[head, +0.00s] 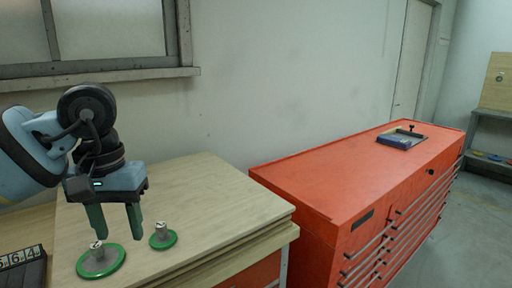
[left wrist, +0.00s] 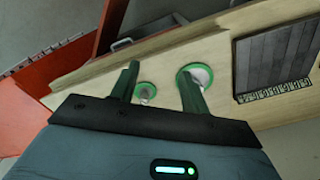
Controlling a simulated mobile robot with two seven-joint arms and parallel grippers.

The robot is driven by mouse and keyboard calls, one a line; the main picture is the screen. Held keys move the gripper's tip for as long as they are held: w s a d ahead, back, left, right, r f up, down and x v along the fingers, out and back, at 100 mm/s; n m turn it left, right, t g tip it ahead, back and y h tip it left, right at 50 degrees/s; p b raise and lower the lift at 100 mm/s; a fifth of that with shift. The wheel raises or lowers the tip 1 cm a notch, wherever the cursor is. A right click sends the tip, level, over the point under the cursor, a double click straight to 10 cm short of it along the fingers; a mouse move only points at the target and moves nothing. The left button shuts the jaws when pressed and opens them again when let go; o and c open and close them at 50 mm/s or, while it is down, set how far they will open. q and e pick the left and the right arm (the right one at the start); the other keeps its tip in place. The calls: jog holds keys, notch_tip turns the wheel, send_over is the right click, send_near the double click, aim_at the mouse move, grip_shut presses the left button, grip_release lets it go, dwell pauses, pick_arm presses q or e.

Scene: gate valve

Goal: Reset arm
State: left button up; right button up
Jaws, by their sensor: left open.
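My left gripper (head: 118,236) comes in from the left in the head view, pointing down over the wooden table (head: 200,200). Its two green fingers are apart with nothing seen between them. A larger green-rimmed disc with a grey stem (head: 101,262) lies on the table just below the left finger. A smaller green-rimmed disc with a grey stem (head: 163,238) lies to the right of the right finger. In the left wrist view, the fingers (left wrist: 158,88) show in front of the smaller disc (left wrist: 145,91) and the larger disc (left wrist: 199,75), which is partly hidden. My right gripper is not in view.
A dark panel with a row of numbers (head: 22,262) lies at the table's left; it also shows in the left wrist view (left wrist: 275,62). A red drawer cabinet (head: 350,180) stands to the right, with a blue-grey tray (head: 400,138) on top. The table's back is clear.

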pick_arm(q)
jog(key=s+d+f+n+g+h, duration=0.2)
jog(key=s+d+f+n+h, duration=0.15)
jog(key=d+h, duration=0.3)
jog(key=s+d+f+n+g+h, duration=0.25)
jog(key=d+n+h, duration=0.25)
jog(key=d, duration=0.3)
jog(key=s+d+f+n+g+h, duration=0.2)
jog(key=s+d+f+n+h, duration=0.15)
jog(key=d+n+h, duration=0.35)
jog(key=w+a+f+m+t+y+p, duration=0.15)
jog(key=a+f+m+t+y, duration=0.3)
jog(key=f+m+t, duration=0.9)
jog(key=w+a+f+m+t+y, duration=0.2)
jog(key=a+f+m+t+y, duration=0.25)
jog(key=m+t, duration=1)
jog(key=s+a+f+n+g+y, duration=0.3)
jog(key=s+a+f+n+g, duration=0.2)
jog(key=s+f, duration=0.5)
jog(key=s+a+f+n+g+y, duration=0.4)
jog(key=s+f+g, duration=0.3)
jog(key=s+f, duration=0.4)
jog(key=shift+s+a+n+g, duration=0.35)
jog(key=shift+s+a+n, duration=0.2)
jog(key=shift+s+a, duration=0.1)
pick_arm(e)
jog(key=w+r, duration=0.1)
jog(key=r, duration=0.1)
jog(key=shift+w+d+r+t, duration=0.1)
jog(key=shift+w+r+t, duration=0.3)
